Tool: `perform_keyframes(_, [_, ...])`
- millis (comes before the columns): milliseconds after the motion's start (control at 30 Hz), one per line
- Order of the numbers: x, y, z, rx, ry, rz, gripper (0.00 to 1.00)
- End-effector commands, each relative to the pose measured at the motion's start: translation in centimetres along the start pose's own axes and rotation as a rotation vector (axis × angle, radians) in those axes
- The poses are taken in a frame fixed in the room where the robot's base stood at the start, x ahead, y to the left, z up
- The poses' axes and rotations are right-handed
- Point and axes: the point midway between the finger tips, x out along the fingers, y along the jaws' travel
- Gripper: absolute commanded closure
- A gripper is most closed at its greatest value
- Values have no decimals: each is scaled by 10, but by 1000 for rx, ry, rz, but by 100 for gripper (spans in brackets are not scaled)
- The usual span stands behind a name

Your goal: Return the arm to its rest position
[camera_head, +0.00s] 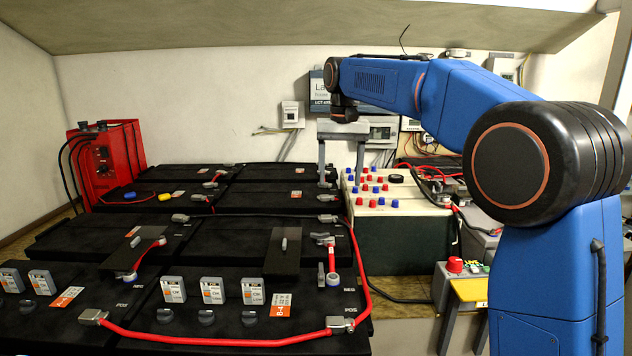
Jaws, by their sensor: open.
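My blue arm (545,265) rises at the right and reaches to the left across the upper part of the view. At its end, my grey gripper (341,180) points down with its two fingers spread apart. Nothing shows between the fingers. The gripper is over the area between the black batteries (265,200) and the white-topped box with red and blue caps (385,190). Its left fingertip overlaps the battery edge in the picture; I cannot tell whether it touches.
Red cables (215,341) run over the batteries. A red charger (107,165) stands at the far left. A grey box with a red button (455,266) is near my arm. Wall boxes (292,114) hang behind. The air above the left batteries is clear.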

Motion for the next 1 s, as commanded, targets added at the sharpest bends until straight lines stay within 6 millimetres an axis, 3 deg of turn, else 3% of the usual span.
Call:
perform_keyframes(100, [-6,28,28,1,26,-7,35])
perform_keyframes(467, [-2,99,116,-2,106,-21,35])
perform_keyframes(767, [21,148,197,-5,173,-23,35])
perform_keyframes(1000, [53,180,263,-8,226,-19,35])
